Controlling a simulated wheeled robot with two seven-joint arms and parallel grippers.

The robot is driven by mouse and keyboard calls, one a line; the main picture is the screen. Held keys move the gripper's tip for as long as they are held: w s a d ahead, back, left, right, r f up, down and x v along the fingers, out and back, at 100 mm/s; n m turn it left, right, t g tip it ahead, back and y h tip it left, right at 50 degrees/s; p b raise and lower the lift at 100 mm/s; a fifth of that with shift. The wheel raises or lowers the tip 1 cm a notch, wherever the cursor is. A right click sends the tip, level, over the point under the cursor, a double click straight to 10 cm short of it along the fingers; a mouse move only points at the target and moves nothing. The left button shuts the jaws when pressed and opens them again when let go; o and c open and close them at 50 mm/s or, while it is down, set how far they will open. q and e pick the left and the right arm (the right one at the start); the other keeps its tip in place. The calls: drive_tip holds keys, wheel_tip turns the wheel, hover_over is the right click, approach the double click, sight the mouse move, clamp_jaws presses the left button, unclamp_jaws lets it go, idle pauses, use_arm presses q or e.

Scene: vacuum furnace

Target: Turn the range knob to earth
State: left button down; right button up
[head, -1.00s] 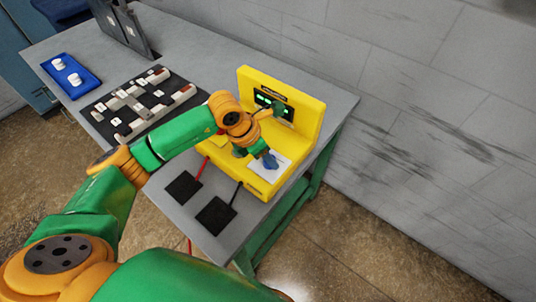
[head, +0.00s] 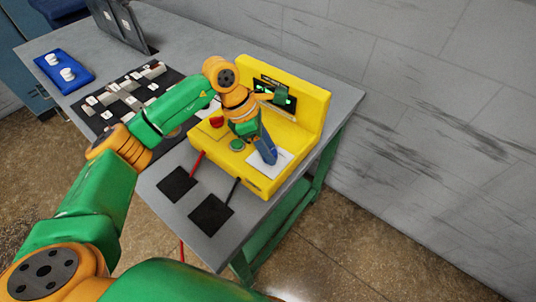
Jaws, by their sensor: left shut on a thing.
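The yellow tester (head: 312,112) stands on the grey bench, with a dark screen (head: 266,88) showing green characters on its upright back. A white dial plate (head: 285,163) lies on its sloping front panel. My left gripper (head: 268,158), with blue fingers, points down onto this plate and is shut on the range knob. The knob is hidden by the fingers, so I cannot tell its setting, and the plate's marks are too small to read. My right gripper is not in view.
Red and black leads run to two black pads (head: 211,215) at the bench's front. A dark board (head: 100,120) with small blocks and a blue tray (head: 50,75) with white pieces lie left.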

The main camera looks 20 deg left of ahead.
use_arm(q)
drive_tip(key=m+g+b, duration=0.1)
drive_tip(key=m+b, duration=0.1)
drive_tip(key=m, duration=0.1)
drive_tip(key=shift+w+m, duration=0.1)
drive_tip(key=shift+m, duration=0.3)
drive_tip(key=shift+m+g, duration=0.7)
drive_tip(key=shift+m, duration=0.4)
drive_tip(key=shift+d+m+g+b, duration=0.1)
drive_tip(key=shift+m+g+b, duration=0.25)
drive_tip(key=shift+m, duration=0.75)
drive_tip(key=shift+c, duration=2.1)
unclamp_jaws()
